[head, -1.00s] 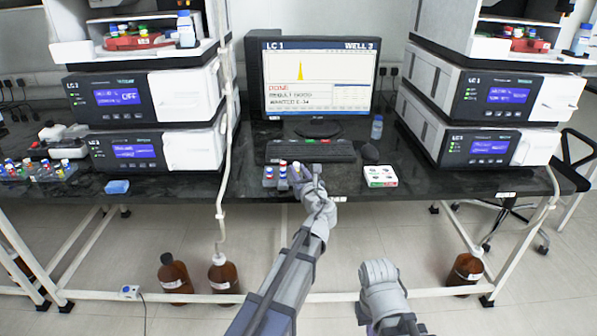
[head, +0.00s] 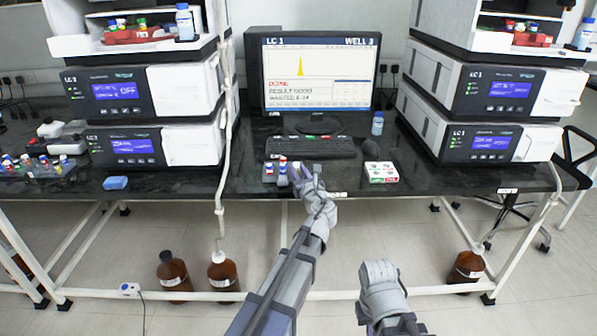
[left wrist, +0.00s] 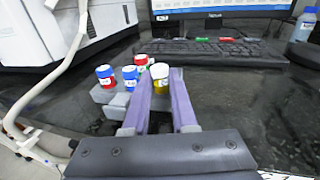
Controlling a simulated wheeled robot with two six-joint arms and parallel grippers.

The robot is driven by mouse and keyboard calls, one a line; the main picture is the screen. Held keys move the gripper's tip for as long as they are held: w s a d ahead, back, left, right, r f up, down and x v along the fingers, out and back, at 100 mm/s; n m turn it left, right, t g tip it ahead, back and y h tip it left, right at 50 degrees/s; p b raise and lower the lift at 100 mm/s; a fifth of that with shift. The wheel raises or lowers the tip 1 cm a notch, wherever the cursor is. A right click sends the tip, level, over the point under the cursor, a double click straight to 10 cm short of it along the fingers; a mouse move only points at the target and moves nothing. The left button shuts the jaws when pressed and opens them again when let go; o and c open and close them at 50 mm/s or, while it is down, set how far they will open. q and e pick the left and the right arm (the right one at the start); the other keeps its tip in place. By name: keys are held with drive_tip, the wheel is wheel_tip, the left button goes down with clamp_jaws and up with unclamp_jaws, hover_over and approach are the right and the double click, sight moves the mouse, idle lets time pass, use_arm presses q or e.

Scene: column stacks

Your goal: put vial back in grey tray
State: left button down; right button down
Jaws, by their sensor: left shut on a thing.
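The grey tray (left wrist: 104,95) stands on the black bench, left of my left gripper (left wrist: 162,80). It also shows in the head view (head: 269,181). My left gripper is shut on a vial with a white top and yellow side (left wrist: 160,73), between the purple fingers, at the tray's right side. Its lower end is hidden, so I cannot tell whether it touches the tray. My right gripper (head: 379,272) is low in front of the bench; its fingertips are unclear.
A keyboard (head: 310,147) and monitor (head: 318,80) stand behind the tray. A white box (head: 381,172) lies to the right, with a bottle (head: 377,124) behind it. A blue block (head: 115,183) and instrument stacks flank the area. Bare bench lies between tray and box.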

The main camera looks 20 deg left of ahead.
use_arm(q)
drive_tip(key=c, duration=0.6)
unclamp_jaws()
drive_tip(key=shift+c, duration=0.2)
drive_tip(key=v, duration=0.8)
drive_tip(key=s+f+n+g+h, duration=0.2)
drive_tip(key=s+f+n+g, duration=0.6)
drive_tip(key=s+f+n, duration=0.55)
drive_tip(key=s+d+f+n+g+h, duration=0.3)
drive_tip(key=s+d+f+n+g, duration=0.1)
drive_tip(key=s+d+n, duration=0.25)
drive_tip(key=s+d+f+n+g+h, duration=0.3)
drive_tip(key=s+d+n, duration=0.25)
drive_tip(key=s, duration=0.25)
wheel_tip(320, 180, up, 28)
drive_tip(key=p, duration=2.8)
drive_tip(key=shift+w+a, duration=0.2)
drive_tip(key=shift+a, duration=0.15)
